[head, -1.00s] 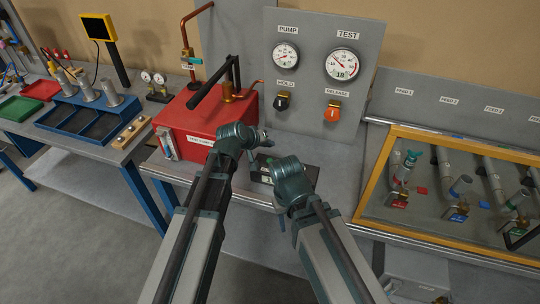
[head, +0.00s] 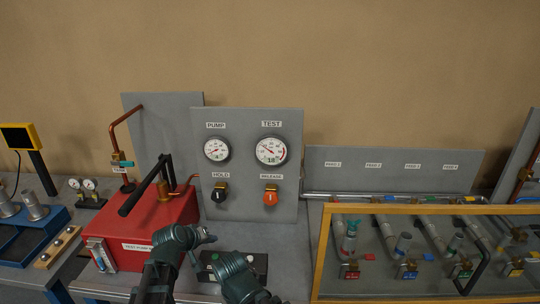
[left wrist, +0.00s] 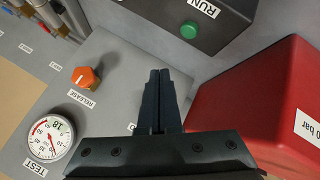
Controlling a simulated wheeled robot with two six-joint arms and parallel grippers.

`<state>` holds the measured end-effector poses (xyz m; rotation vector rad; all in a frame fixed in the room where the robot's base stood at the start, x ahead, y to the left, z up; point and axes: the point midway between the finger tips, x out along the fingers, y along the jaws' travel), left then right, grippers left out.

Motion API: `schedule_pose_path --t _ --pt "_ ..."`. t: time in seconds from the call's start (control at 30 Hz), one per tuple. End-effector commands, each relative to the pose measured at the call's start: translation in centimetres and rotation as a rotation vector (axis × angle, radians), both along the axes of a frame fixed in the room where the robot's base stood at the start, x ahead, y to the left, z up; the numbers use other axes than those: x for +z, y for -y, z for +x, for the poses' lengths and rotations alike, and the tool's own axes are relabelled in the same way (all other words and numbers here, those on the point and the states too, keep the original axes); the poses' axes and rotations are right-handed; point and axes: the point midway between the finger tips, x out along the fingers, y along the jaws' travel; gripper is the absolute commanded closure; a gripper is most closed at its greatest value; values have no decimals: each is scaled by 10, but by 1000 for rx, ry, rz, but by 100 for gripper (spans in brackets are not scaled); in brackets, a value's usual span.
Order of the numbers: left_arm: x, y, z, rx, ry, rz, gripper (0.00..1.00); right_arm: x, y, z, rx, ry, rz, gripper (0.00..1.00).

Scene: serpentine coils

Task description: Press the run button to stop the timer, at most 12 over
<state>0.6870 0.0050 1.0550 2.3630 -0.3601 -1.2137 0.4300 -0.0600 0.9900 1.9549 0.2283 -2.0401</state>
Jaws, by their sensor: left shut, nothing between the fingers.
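The run button is a green round button (left wrist: 188,31) on a dark box (left wrist: 222,22), beside a RUN label in the left wrist view. In the head view the dark box (head: 261,266) stands below the gauge panel, partly hidden by my arms. My left gripper (head: 210,238) is shut and empty; in the left wrist view its closed fingertips (left wrist: 159,73) point toward the box and look apart from the button. My right wrist shows in front of the box in the head view, but its fingers are hidden. No timer display can be made out.
A grey panel (head: 240,128) carries PUMP and TEST gauges (head: 271,151), a black HOLD knob (head: 219,193) and an orange RELEASE knob (head: 270,195). A red pump tank (head: 178,222) stands close left of my left gripper. A yellow-framed case (head: 400,209) with pipes is right.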

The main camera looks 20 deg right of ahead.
Motion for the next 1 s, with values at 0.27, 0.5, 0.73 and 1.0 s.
schedule_pose_path --t 0.27,0.5,0.73,1.0 --pt "0 0 0 0 0 0 100 0 0 0 0 0 0 50" --pt "0 0 0 0 0 0 100 0 0 0 0 0 0 50" --pt "-11 4 -25 -50 -43 58 100 0 0 0 1 0 0 50" --pt "-60 -13 -169 -317 -337 444 100 0 0 0 1 0 0 50"
